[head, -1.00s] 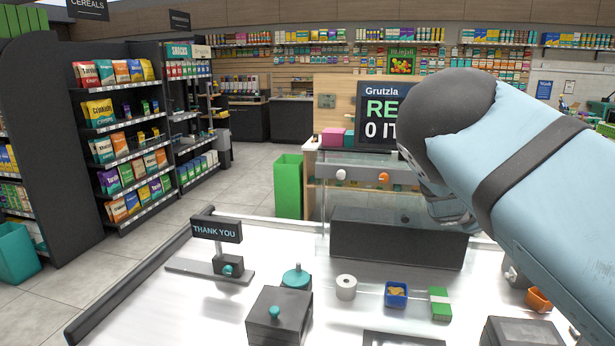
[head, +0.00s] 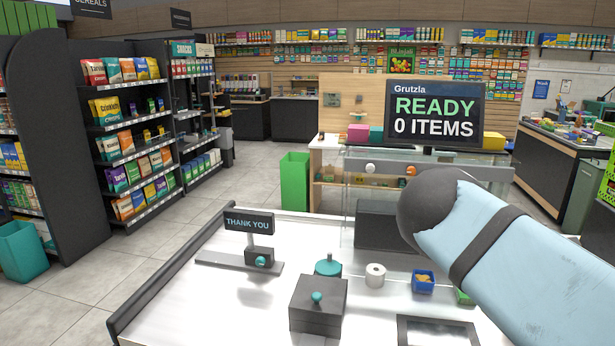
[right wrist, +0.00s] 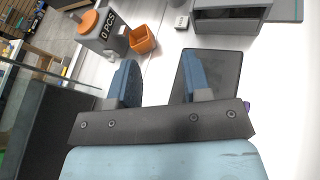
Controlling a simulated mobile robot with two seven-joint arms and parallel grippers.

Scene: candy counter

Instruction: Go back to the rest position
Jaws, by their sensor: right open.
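My right arm reaches in from the right in the head view, over the white counter (head: 180,310). Its gripper is hidden there behind the forearm. In the right wrist view my right gripper (right wrist: 158,82) is open, its two dark blue fingers apart with nothing between them. A dark flat pad (right wrist: 222,68) lies below the right-hand finger. My left gripper is not in the head view.
On the counter are a thank-you sign (head: 249,223), a dark box with a teal knob (head: 318,305), a white roll (head: 375,275) and a blue tub (head: 423,281). An orange bin (right wrist: 142,40) shows in the wrist view.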

